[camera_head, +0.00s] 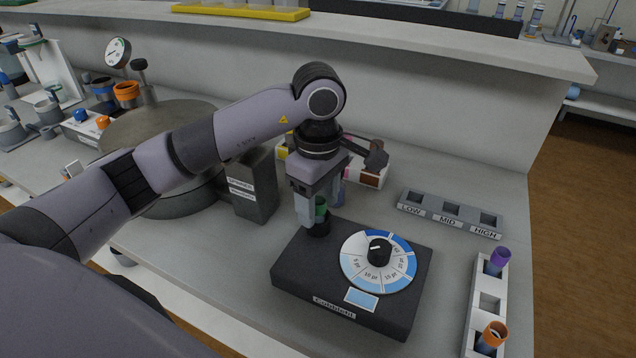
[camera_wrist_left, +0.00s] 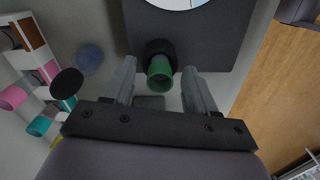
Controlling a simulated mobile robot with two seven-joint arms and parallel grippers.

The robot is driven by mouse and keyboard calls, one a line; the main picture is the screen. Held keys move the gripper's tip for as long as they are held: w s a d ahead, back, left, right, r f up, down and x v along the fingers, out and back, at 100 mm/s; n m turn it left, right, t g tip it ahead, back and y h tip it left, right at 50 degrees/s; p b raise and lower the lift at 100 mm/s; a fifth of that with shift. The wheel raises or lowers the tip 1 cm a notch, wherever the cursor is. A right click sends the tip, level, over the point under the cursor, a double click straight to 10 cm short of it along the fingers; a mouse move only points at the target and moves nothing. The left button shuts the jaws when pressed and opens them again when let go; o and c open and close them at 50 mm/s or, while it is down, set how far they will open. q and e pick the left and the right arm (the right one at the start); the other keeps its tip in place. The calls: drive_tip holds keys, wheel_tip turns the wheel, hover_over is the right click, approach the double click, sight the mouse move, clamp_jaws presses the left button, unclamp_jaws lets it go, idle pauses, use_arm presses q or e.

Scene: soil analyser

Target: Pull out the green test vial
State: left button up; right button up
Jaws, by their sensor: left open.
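The green test vial (camera_head: 320,207) stands in the black socket at the back left of the dark analyser box (camera_head: 352,278). Its green cap (camera_wrist_left: 160,72) also shows in the left wrist view, with the black socket ring around its far side. My left gripper (camera_head: 317,212) is over the socket with its fingers pointing down. In the left wrist view its open fingers (camera_wrist_left: 160,90) stand one on each side of the green vial, with a gap on both sides. The vial's lower part is hidden in the socket. My right gripper is not in view.
A white rack (camera_head: 490,303) with a purple-capped and an orange-capped vial stands at right. A grey LOW/MID/HIGH rack (camera_head: 450,214) lies behind it. A dial (camera_head: 379,261) tops the analyser. A dark box (camera_head: 252,187) and a large round vessel (camera_head: 158,133) stand left.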

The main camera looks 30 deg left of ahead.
sight(317, 201)
use_arm(q)
drive_tip(key=shift+f, duration=0.3)
drive_tip(key=c, duration=0.9)
drive_tip(key=o, duration=0.9)
drive_tip(key=shift+r, duration=0.15)
wheel_tip(317, 201, up, 7)
drive_tip(key=shift+f, duration=0.15)
drive_tip(key=shift+s, duration=0.1)
